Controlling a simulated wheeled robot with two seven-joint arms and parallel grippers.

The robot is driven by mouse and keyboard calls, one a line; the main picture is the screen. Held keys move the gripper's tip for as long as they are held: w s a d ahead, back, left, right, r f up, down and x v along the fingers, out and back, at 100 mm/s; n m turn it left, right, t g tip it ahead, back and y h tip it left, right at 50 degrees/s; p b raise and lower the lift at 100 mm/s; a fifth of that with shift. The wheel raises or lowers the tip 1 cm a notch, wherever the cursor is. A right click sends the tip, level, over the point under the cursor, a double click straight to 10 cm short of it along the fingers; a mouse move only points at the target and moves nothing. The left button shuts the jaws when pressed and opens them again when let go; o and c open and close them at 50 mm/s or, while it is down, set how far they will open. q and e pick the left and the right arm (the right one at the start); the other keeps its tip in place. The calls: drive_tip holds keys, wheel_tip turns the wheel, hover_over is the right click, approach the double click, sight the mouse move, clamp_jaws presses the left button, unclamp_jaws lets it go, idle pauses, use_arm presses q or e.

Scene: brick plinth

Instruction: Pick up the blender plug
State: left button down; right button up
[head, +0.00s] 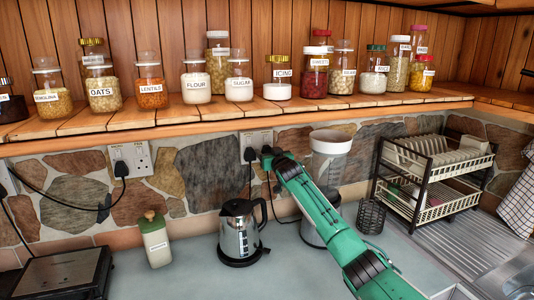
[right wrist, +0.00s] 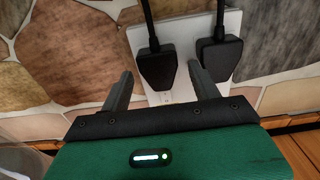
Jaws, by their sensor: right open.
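The blender plug (right wrist: 155,68) is black and sits in a white wall socket, its cord leading up in the right wrist view. My right gripper (right wrist: 160,72) is open, with one finger on each side of this plug; I cannot tell whether they touch it. In the head view, my right gripper (head: 267,153) is at the socket and largely hides the plug. The blender (head: 331,144), with a clear jug, stands on the counter, partly behind my green right arm. My left gripper is not in view.
A second black plug (right wrist: 219,55) sits close beside the right finger in the right wrist view. A kettle (head: 240,230) stands on the counter below. A wooden shelf (head: 190,116) with several jars overhangs the sockets. A dish rack (head: 435,170) stands right.

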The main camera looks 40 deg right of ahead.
drive_tip(key=c, duration=1.4)
drive_tip(key=shift+o, duration=0.2)
drive_tip(key=shift+s, duration=0.1)
drive_tip(key=shift+s+a+r+b, duration=0.15)
drive_tip(key=shift+s+r+b, duration=0.25)
drive_tip(key=s+a+r+b, duration=0.2)
drive_tip(key=s+r, duration=0.1)
drive_tip(key=s, duration=0.5)
drive_tip(key=s+a+r+b, duration=0.3)
drive_tip(key=s+r, duration=0.1)
drive_tip(key=s, duration=0.5)
drive_tip(key=shift+b, duration=0.35)
drive_tip(key=shift+s+a+r, duration=0.1)
drive_tip(key=shift+a, duration=0.05)
